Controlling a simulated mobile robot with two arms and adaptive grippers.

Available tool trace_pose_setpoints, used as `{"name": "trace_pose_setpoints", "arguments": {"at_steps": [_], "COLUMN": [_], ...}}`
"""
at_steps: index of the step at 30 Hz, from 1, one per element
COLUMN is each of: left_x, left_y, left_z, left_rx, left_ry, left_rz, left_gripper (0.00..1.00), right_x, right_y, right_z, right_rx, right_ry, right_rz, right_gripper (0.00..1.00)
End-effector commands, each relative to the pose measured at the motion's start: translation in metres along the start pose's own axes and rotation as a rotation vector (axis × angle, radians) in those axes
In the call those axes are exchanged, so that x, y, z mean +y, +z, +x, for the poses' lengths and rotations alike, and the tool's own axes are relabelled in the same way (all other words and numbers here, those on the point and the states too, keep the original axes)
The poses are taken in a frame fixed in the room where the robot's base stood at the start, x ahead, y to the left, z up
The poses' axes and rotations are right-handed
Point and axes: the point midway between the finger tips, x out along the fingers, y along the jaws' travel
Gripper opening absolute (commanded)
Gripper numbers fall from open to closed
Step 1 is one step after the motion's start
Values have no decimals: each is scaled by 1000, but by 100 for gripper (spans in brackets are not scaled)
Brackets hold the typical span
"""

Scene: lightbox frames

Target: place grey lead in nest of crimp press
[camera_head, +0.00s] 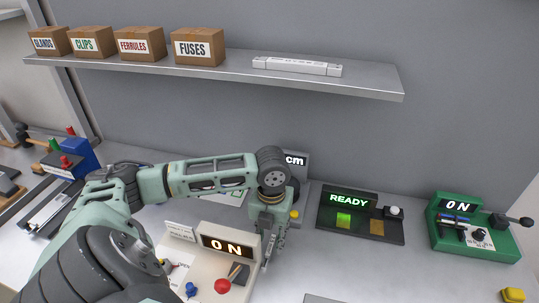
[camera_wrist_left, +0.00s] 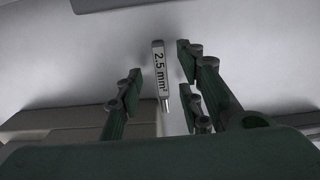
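My left gripper (camera_head: 267,258) points down just right of a beige machine (camera_head: 205,262) with a lit "ON" sign, a red ball and a blue knob. I cannot tell surely whether this is the crimp press; its nest is not clear to see. In the left wrist view, a light grey lead (camera_wrist_left: 158,75) marked "2.5 mm²" with a metal tip lies between the fingers of my left gripper (camera_wrist_left: 160,82). Gaps show on both sides of it, so the fingers are open. In the head view the lead is not clear. My right gripper is not in view.
A black panel (camera_head: 327,227) reading "READY" stands right of the gripper. A green machine (camera_head: 478,245) marked "ON" with a black lever is farther right. A "cm" display (camera_head: 297,161) is partly behind my arm. A shelf (camera_head: 370,86) with labelled boxes hangs above.

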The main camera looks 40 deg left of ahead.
Motion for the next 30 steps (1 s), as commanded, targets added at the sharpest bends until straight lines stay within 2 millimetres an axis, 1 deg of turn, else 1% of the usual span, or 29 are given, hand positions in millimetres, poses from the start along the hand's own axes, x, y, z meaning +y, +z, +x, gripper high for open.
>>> {"name": "trace_pose_setpoints", "arguments": {"at_steps": [1,3,6,13,24,25,30], "left_x": [-1,-1,0,0,0,0,0], "left_y": [-1,-1,0,0,0,0,0], "left_z": [7,16,22,24,23,23,23], "left_rx": [3,2,-1,-2,-2,-2,-2], "left_ry": [0,0,1,1,0,0,0], "left_rz": [0,-1,1,2,1,1,1], "left_gripper": [34,34,34,34,2,0,0], "right_x": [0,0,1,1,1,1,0], "right_y": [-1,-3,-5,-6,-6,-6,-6], "right_z": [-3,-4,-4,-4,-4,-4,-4], "right_rx": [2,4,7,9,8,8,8], "right_ry": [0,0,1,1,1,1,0], "right_rz": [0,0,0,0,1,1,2], "right_gripper": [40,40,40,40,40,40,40]}}
